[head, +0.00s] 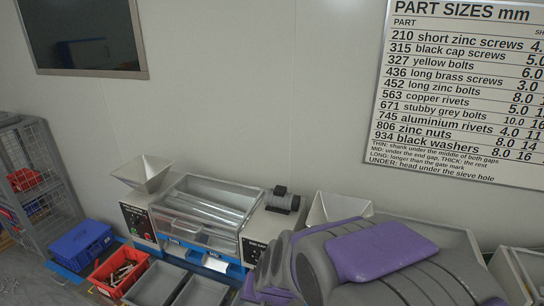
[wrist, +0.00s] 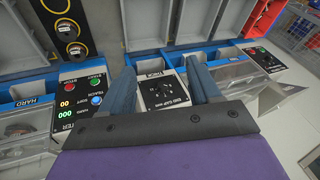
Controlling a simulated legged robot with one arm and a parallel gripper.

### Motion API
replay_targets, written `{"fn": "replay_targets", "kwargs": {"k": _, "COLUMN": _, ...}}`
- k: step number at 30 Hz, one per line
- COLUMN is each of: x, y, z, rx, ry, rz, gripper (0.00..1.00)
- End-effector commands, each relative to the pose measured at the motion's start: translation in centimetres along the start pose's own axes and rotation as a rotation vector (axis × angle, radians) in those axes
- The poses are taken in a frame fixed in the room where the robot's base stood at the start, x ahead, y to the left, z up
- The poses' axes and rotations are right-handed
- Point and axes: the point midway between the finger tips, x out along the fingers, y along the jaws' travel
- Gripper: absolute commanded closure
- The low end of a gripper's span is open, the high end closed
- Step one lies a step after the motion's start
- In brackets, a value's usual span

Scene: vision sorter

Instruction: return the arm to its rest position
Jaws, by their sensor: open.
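My arm, with grey joints and purple covers, fills the lower right of the head view. Its gripper end cannot be made out there. In the wrist view my gripper (wrist: 160,64) shows two blue-grey fingers spread apart with nothing between them. Beyond the gap between the fingers is a black gauge panel (wrist: 160,88) with a dial and the words "END GAP mm". I cannot tell how far the fingertips are from it.
The sorter machine (head: 200,212) has a clear cover and a hopper (head: 143,171). A blue bin (head: 80,243), a red bin (head: 118,272) and grey bins (head: 155,284) stand before it. A wire cage (head: 38,170) stands left. A sizes board (head: 465,90) hangs on the wall. A black control panel (wrist: 82,105) shows left in the wrist view.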

Motion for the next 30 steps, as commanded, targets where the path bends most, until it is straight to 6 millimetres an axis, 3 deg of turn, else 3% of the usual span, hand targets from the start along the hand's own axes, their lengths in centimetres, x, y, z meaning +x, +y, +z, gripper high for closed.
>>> {"fn": "replay_targets", "kwargs": {"k": 1, "x": -1.7, "y": 1.2, "z": 1.0, "rx": -0.012, "ry": -0.028, "rz": 0.009, "gripper": 0.38}}
{"fn": "replay_targets", "kwargs": {"k": 12, "x": -12.2, "y": 11.1, "z": 12.3, "rx": -0.099, "ry": -0.310, "rz": 0.167, "gripper": 0.38}}
{"fn": "replay_targets", "kwargs": {"k": 18, "x": -16.4, "y": 15.3, "z": 17.8, "rx": -0.097, "ry": -0.426, "rz": 0.261, "gripper": 0.38}}
{"fn": "replay_targets", "kwargs": {"k": 22, "x": -17.7, "y": 16.5, "z": 19.6, "rx": -0.092, "ry": -0.467, "rz": 0.292, "gripper": 0.38}}
{"fn": "replay_targets", "kwargs": {"k": 30, "x": -18.0, "y": 16.8, "z": 20.0, "rx": -0.092, "ry": -0.477, "rz": 0.301, "gripper": 0.38}}
